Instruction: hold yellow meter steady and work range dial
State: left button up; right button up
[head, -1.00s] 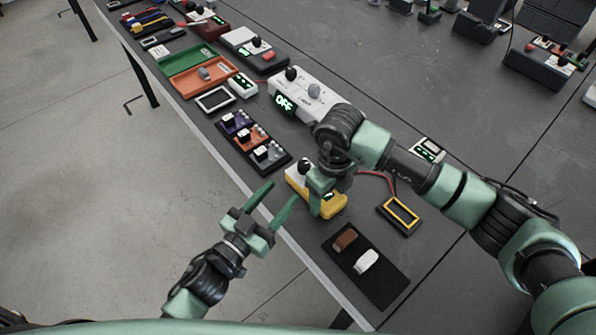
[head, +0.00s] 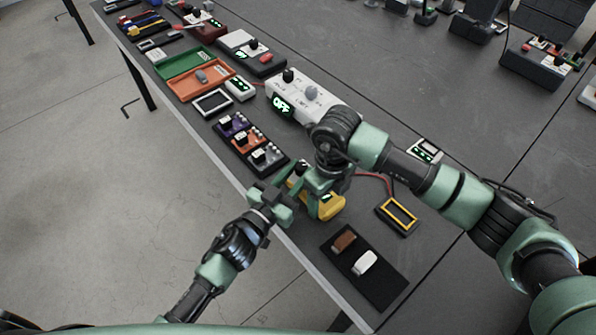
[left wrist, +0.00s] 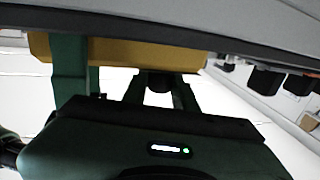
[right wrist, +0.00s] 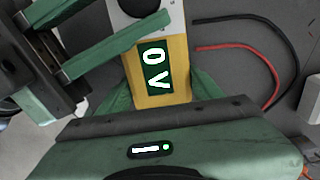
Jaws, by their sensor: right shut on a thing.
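The yellow meter (head: 328,207) lies near the table's front edge. Its green screen (right wrist: 155,68) reads "0 V" in the right wrist view. My right gripper (head: 318,190) is shut on the meter, with one finger along each side of its yellow body. My left gripper (head: 284,192) is at the meter's dial end, fingers apart. In the right wrist view one left finger (right wrist: 118,44) crosses over the meter's white face, just beyond the screen. The range dial is mostly hidden, and I cannot tell whether the left fingers touch it. The left wrist view shows the meter's yellow side (left wrist: 130,52).
A white box with an "OFF" screen (head: 290,98) stands behind the meter. A dark module tray (head: 250,145) is to the left. A black tray (head: 365,268) with two blocks lies in front right. Red and black leads run to a yellow-framed pad (head: 398,215).

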pick_arm(q)
grip_shut()
jog(key=shift+d+n+y, duration=0.15)
jog(key=shift+n+y, duration=0.25)
jog(key=shift+n+t+y, duration=0.4)
jog(key=shift+t+y, duration=0.1)
jog(key=shift+y, duration=0.2)
jog(key=o, duration=0.8)
grip_release()
jog(key=shift+s, duration=0.1)
jog(key=v, duration=1.2)
